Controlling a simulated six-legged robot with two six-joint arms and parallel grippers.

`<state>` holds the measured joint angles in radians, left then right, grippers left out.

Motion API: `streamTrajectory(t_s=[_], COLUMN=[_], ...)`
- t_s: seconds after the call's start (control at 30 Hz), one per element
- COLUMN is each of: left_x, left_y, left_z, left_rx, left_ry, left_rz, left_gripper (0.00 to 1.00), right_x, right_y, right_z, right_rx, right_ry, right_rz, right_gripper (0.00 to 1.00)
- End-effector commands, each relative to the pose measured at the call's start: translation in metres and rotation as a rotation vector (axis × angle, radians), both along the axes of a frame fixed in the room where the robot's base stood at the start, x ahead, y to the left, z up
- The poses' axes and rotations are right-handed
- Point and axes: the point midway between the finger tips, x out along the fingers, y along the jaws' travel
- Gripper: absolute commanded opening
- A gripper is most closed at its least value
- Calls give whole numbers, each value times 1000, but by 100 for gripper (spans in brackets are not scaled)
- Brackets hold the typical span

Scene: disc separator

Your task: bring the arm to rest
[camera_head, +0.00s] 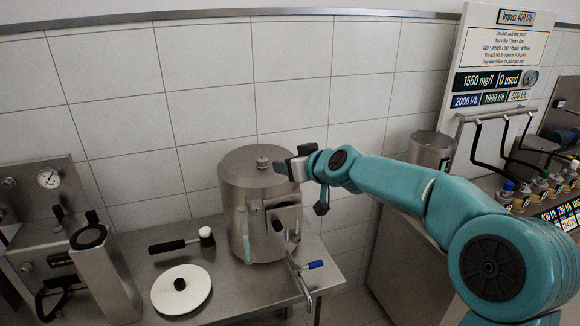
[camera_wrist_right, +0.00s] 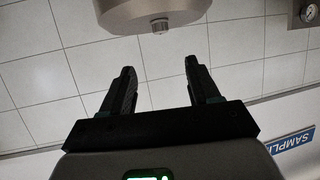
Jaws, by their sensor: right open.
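My right arm (camera_head: 415,190) is teal and reaches in from the right in the head view, stretched toward the steel separator. Its gripper (camera_head: 283,165) is at the upper right side of the separator, level with the lid; whether it touches cannot be told there. In the right wrist view the two dark fingers of the right gripper (camera_wrist_right: 160,85) are spread apart with nothing between them. The separator (camera_head: 240,215) is a steel cylinder with a knob on its lid, standing on a steel table. Its lid knob (camera_wrist_right: 160,25) lies beyond the fingertips, apart from them. My left gripper is not in view.
A white disc (camera_head: 181,290) with a black knob and a black-handled mallet (camera_head: 180,244) lie on the table (camera_head: 235,305). A gauge panel (camera_head: 45,190) stands left; a sign board (camera_head: 500,75) and bottles (camera_head: 540,188) are right.

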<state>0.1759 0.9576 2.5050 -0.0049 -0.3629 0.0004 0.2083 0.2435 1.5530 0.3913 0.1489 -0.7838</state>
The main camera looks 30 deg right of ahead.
Motion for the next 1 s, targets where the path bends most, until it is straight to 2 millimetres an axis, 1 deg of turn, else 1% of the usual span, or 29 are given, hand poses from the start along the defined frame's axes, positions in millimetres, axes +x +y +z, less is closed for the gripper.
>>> streamTrajectory(t_s=[0.2,0.67,0.77,0.83,0.87,0.97,1.0], left_x=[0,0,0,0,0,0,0], left_y=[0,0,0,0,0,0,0], left_z=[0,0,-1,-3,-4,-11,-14], left_rx=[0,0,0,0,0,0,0], left_ry=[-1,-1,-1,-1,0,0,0], left_rz=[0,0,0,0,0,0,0], left_gripper=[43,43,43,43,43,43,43], right_x=[0,2,3,4,5,4,1], right_y=[-1,-1,0,6,9,29,39], right_z=[3,3,-3,-22,-36,-101,-133], right_rx=[-1,-1,3,15,22,62,81], right_ry=[0,1,8,35,55,150,198], right_rz=[3,3,3,6,8,15,19], right_gripper=[61,61,61,61,61,61,61])
